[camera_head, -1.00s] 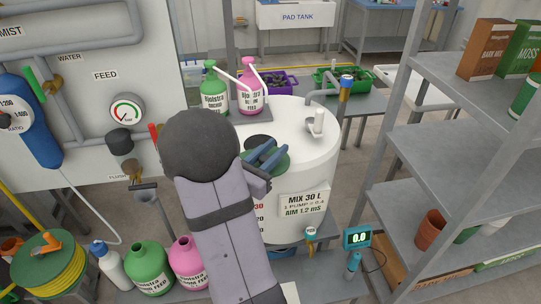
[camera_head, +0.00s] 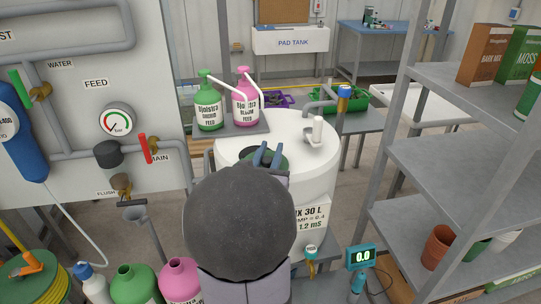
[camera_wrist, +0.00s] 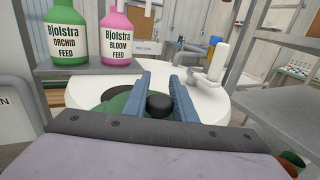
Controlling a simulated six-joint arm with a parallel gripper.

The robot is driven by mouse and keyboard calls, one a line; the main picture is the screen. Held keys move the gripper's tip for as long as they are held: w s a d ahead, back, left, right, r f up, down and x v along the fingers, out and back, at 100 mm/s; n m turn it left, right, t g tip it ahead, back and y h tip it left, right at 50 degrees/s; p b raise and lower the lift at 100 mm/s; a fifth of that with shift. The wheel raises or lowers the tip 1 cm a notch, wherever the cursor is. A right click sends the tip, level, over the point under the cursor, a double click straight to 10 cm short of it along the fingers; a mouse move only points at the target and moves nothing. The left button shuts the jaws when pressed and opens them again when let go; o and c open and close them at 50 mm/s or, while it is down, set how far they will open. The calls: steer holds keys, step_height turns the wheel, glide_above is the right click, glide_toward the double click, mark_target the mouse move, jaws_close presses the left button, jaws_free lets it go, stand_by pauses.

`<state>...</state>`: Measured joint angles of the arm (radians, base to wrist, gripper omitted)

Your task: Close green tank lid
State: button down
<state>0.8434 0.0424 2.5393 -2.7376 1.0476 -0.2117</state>
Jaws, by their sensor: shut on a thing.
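The tank (camera_head: 318,178) is white and round, with a label on its front. Its green lid (camera_wrist: 118,104) has a black knob (camera_wrist: 159,105) and is on or just above the tank top; I cannot tell which. In the wrist view, a dark round opening (camera_wrist: 116,90) shows in the tank top (camera_wrist: 205,101), just beyond and left of the lid, partly uncovered. My gripper (camera_head: 268,155) is shut on the lid's knob, with blue fingers on both sides in the wrist view (camera_wrist: 160,92). My arm hides much of the lid in the head view.
Green (camera_head: 208,108) and pink (camera_head: 245,102) feed bottles stand behind the tank at left. A white fitting (camera_head: 317,130) stands on the tank top at right. A pipe panel (camera_head: 70,140) is at left, grey shelves (camera_head: 460,150) at right.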

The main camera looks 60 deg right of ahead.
steer(key=c, duration=1.5)
jaws_free()
steer(key=shift+o, duration=0.2)
steer(key=shift+r, duration=0.1)
step_height(320, 180, up, 10)
